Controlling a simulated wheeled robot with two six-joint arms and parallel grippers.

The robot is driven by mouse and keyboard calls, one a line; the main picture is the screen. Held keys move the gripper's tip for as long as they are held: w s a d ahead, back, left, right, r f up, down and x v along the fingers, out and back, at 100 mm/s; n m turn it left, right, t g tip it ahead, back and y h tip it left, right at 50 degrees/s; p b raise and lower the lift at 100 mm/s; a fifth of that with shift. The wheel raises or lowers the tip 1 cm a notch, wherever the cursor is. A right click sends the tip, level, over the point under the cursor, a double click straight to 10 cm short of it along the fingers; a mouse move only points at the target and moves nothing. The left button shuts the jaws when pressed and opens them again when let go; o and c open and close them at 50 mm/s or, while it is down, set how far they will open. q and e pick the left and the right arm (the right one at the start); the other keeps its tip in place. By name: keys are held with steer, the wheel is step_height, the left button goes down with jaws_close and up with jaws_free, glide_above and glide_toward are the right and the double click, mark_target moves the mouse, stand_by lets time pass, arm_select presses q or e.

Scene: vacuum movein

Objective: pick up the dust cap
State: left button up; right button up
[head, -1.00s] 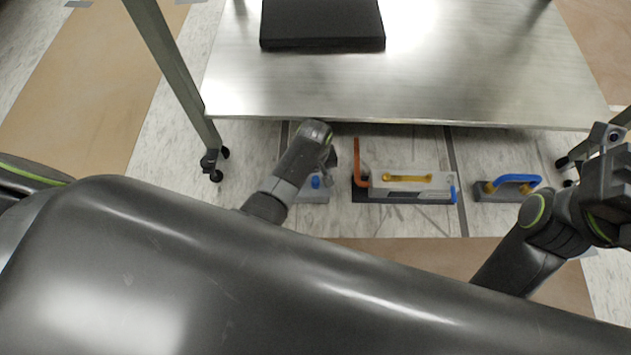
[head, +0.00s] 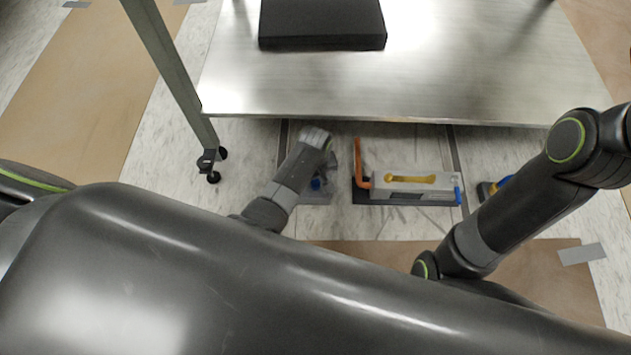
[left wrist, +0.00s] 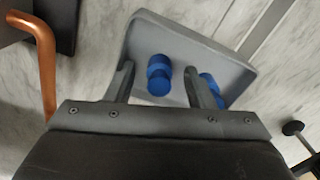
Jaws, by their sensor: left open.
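A blue cap (left wrist: 159,76), which looks like the dust cap, stands on a grey tray (left wrist: 205,48) in the left wrist view. A second blue piece (left wrist: 211,92) is on the same tray, partly hidden by a finger. My left gripper (left wrist: 158,82) is open, with the first cap showing between its fingers. I cannot tell whether they touch it. In the head view my left gripper (head: 330,178) is over the tray (head: 316,198), mostly hidden by its wrist, with a bit of blue (head: 317,184) beside it. My right gripper is out of view.
A metal table (head: 320,90) with a black box (head: 322,25) stands just beyond the tray. Right of the tray is a grey holder (head: 412,187) with an orange handle (head: 359,165) and a yellow piece (head: 408,178). A table leg (head: 170,75) stands at left.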

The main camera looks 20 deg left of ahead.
arm_select(q)
jaws_close()
stand_by(0.3)
steer(key=shift+r, duration=0.2)
